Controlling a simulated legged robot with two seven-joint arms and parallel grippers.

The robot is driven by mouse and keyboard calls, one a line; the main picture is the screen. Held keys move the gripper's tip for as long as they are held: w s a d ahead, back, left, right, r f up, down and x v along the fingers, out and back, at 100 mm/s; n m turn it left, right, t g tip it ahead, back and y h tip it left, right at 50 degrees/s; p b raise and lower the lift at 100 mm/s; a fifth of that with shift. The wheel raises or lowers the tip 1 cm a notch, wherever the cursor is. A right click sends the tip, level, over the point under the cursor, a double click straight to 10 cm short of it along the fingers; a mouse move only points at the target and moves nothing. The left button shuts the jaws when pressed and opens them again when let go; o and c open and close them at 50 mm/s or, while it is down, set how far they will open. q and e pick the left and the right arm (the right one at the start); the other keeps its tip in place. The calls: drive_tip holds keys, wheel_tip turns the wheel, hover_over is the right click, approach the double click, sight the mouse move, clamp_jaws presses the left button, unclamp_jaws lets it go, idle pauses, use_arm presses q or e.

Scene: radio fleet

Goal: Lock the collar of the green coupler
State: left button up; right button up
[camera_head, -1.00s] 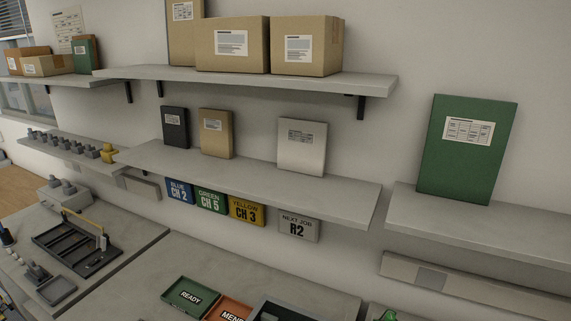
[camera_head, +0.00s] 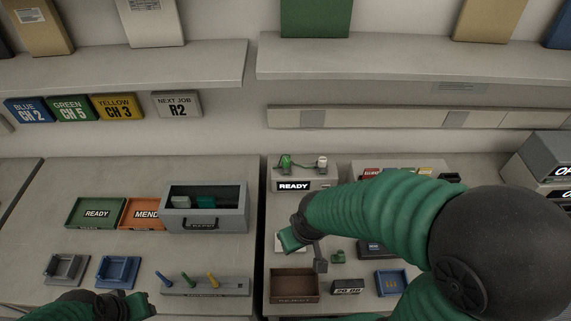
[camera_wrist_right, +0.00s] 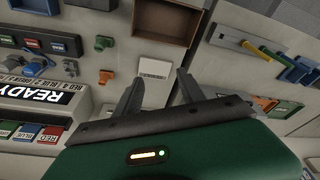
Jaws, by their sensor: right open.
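A green fitting (camera_head: 286,161) sits on top of the READY box (camera_head: 293,185) in the head view, with a white-capped part beside it. A smaller green part (camera_head: 338,256) lies on the bench and also shows in the right wrist view (camera_wrist_right: 103,43). I cannot tell which is the green coupler, nor see a collar's state. My right gripper (camera_head: 319,258) is above the bench, left of the small green part. In the right wrist view its fingers (camera_wrist_right: 160,84) are apart with nothing between them. My left gripper (camera_head: 145,305) is low at the left bench's front; its jaws are unclear.
A brown tray (camera_head: 294,299), a blue tray (camera_head: 391,283) and a small dark labelled block (camera_head: 347,287) stand along the front. A grey drawer box (camera_head: 205,208) and a rack of coloured pegs (camera_head: 205,288) are on the left bench. My right arm hides part of the right bench.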

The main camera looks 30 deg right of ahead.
drive_tip(key=shift+o, duration=0.4)
drive_tip(key=m+t+h+b, duration=0.1)
drive_tip(key=m+t+b, duration=0.1)
drive_tip(key=m+b, duration=0.15)
approach(286, 160)
drive_tip(key=shift+n, duration=0.25)
drive_tip(key=p+x, duration=0.1)
drive_tip(key=x, duration=0.8)
drive_tip(key=shift+d+f, duration=0.1)
drive_tip(key=shift+f, duration=0.2)
drive_tip(key=shift+c, duration=0.4)
drive_tip(key=shift+r, duration=0.1)
clamp_jaws()
